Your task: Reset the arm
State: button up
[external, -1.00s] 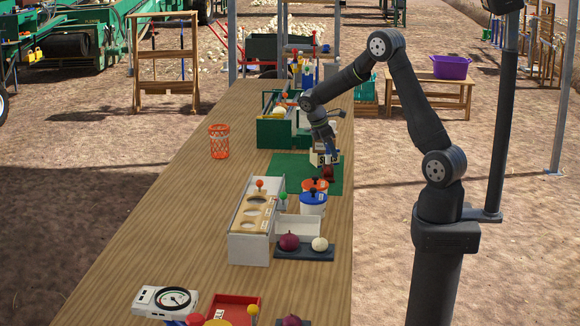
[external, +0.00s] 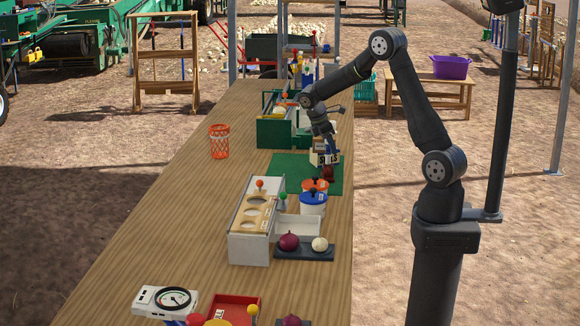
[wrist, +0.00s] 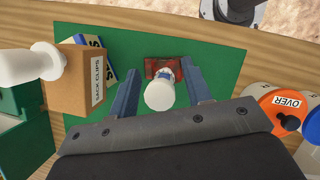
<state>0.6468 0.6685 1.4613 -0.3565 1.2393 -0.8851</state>
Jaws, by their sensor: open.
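My gripper (wrist: 160,66) is open over the green mat (wrist: 215,62), with its two blue-grey fingers apart. Between them is a small object with a round white top (wrist: 160,95) and a dark red base (wrist: 164,67) on the mat. I cannot tell whether either finger touches it. In the external view my gripper (external: 328,158) is low over the green mat (external: 290,168), near the right edge of the table, with the dark red base (external: 328,175) just below it.
A brown box labelled SACK CLIPS (wrist: 75,80) stands close left of my gripper. In the external view, a green crate (external: 275,132) stands behind the mat and an orange mesh basket (external: 219,142) to the left.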

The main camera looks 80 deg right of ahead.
jog(key=shift+w+f, duration=0.1)
jog(key=shift+f, duration=0.4)
jog(key=v, duration=1.2)
jog(key=x, duration=1.2)
notch_tip(320, 180, up, 4)
jog(key=shift+r, duration=0.2)
jog(key=s+d+r, duration=0.3)
jog(key=s+r, duration=0.4)
jog(key=s, duration=0.5)
jog(key=w+d+f+n+t+h, duration=0.1)
jog(key=w+f+n+t, duration=0.2)
jog(key=w+n, duration=0.6)
jog(key=w+d+f+n+t+h, duration=0.1)
jog(key=w+f+n, duration=0.4)
jog(key=w+n, duration=0.5)
jog(key=shift+w+d+t, duration=0.55)
jog(key=shift+w+t, duration=0.3)
jog(key=shift+t, duration=0.25)
jog(key=shift+s+r, duration=0.1)
